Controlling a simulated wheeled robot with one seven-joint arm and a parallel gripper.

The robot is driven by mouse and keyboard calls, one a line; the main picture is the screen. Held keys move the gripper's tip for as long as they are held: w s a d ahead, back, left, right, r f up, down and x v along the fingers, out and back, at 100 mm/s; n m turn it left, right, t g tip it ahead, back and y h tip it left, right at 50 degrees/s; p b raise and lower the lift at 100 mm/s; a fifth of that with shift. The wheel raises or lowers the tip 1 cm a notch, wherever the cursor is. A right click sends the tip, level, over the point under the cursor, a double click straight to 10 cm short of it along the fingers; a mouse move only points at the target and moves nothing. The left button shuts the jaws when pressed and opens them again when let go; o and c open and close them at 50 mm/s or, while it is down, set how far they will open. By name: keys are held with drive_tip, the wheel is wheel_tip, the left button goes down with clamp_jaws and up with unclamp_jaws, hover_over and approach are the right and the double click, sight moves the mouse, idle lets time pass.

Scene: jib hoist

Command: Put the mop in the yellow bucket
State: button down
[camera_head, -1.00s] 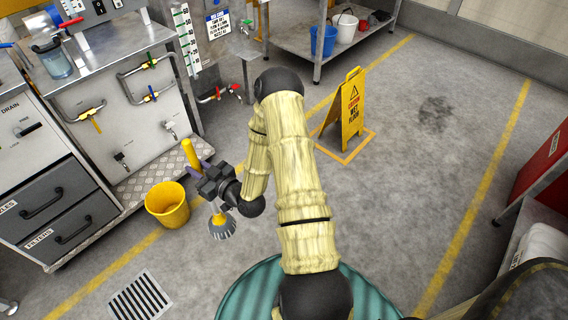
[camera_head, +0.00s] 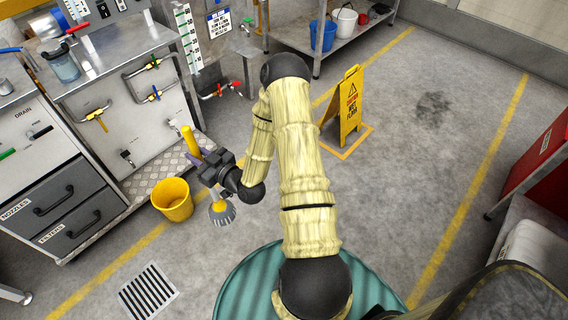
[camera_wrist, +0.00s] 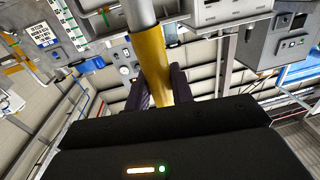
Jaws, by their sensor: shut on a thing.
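The yellow bucket (camera_head: 173,206) stands upright on the grey floor in the head view, in front of the workbench, and looks empty. My gripper (camera_head: 203,164) is shut on the mop's yellow handle (camera_head: 190,141), just right of the bucket. The mop's grey bristled head (camera_head: 222,212) hangs below my gripper, to the right of the bucket and apart from it in the picture. The mop is slightly tilted. In the wrist view the yellow handle (camera_wrist: 154,65) runs between the dark fingers of my gripper (camera_wrist: 160,88).
The workbench (camera_head: 125,110) with pipes and drawers (camera_head: 67,197) is behind and left of the bucket. A floor drain (camera_head: 148,292) lies in front. A wet-floor sign (camera_head: 350,105) stands to the right. A shelf (camera_head: 290,32) holds a blue bucket (camera_head: 325,35).

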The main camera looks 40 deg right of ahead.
wheel_tip(320, 180, down, 11)
drive_tip(key=w+m+h, duration=0.2)
drive_tip(key=m+h, duration=0.1)
drive_tip(key=h, duration=0.2)
drive_tip(key=shift+t, duration=0.4)
drive_tip(key=shift+w+r, duration=0.1)
